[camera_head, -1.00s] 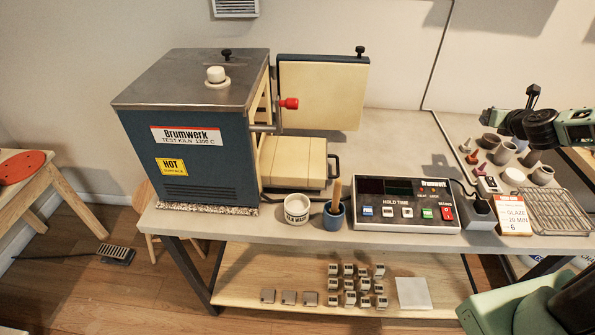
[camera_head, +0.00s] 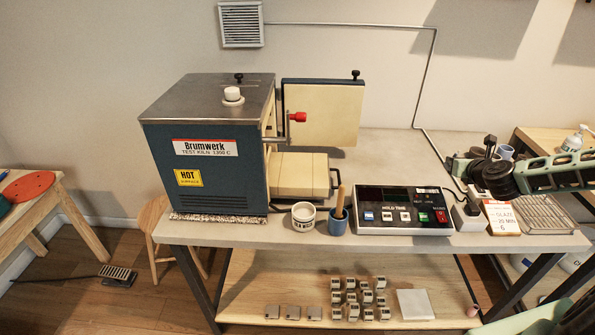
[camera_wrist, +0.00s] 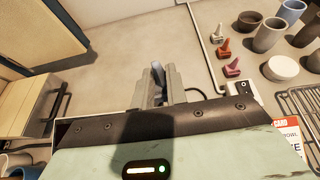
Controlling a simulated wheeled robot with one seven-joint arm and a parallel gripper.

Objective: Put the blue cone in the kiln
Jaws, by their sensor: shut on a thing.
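The blue cone (camera_wrist: 158,71) is a slim grey-blue piece standing up between the fingers of my gripper (camera_wrist: 161,84) in the wrist view. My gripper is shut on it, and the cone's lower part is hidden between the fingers. In the head view my arm reaches in from the right, over the right end of the table, and the cone cannot be made out there. The kiln (camera_head: 205,165) is a blue box with a steel top at the left of the table. Its cream-lined door (camera_head: 325,115) stands open at its right side, well left of my gripper.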

